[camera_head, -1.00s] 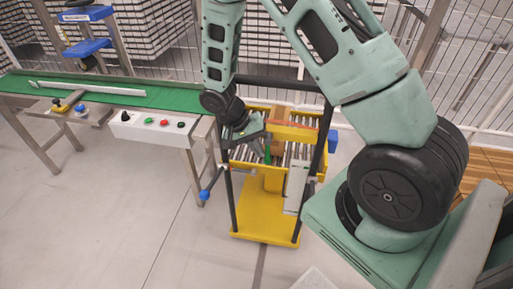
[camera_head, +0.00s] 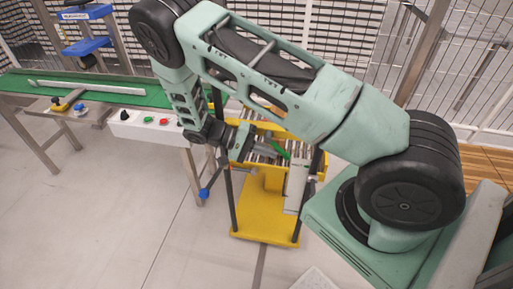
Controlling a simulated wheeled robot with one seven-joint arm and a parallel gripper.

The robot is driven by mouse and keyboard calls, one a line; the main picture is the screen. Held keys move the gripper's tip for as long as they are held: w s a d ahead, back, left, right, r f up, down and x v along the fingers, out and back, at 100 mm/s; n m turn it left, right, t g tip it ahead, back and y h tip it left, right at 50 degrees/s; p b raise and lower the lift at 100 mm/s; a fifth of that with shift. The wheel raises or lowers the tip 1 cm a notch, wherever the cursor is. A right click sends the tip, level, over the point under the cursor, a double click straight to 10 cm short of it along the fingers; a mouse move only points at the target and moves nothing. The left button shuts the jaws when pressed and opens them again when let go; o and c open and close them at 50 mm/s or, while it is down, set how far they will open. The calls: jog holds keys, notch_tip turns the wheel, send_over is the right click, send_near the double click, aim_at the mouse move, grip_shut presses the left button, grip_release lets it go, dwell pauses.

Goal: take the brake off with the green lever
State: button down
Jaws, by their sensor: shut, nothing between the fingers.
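The green lever (camera_head: 281,150) stands on the yellow roller cart (camera_head: 265,215), near the cart's upper right part. It is a short bright green bar, tilted, with its upper end toward the left. My gripper (camera_head: 260,146) is shut and empty, just left of the lever and above the rollers. The fingertips are small and close to the lever; I cannot tell whether they touch it. My own arm covers the back of the cart and part of its right side.
A green-belt conveyor (camera_head: 100,92) stands at the left, with a white button box (camera_head: 145,126) on its front. A blue-tipped handle (camera_head: 204,193) sticks out at the cart's left. Grey floor is open in front.

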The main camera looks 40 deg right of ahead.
aim_at(278, 148)
jog(key=shift+s+d+r+g+h+b, duration=0.2)
jog(key=shift+s+d+r+g+h, duration=0.25)
jog(key=shift+g+h, duration=0.3)
jog(key=shift+s+d+r+g+h+b, duration=0.2)
jog(key=shift+s+d+g+h, duration=0.25)
jog(key=shift+s+g+h, duration=0.3)
dwell(0.3)
jog(key=shift+w, duration=0.15)
dwell(1.0)
jog(key=b+v, duration=0.1)
jog(key=v, duration=0.6)
jog(key=shift+w+a, duration=0.1)
jog(key=shift+w, duration=0.05)
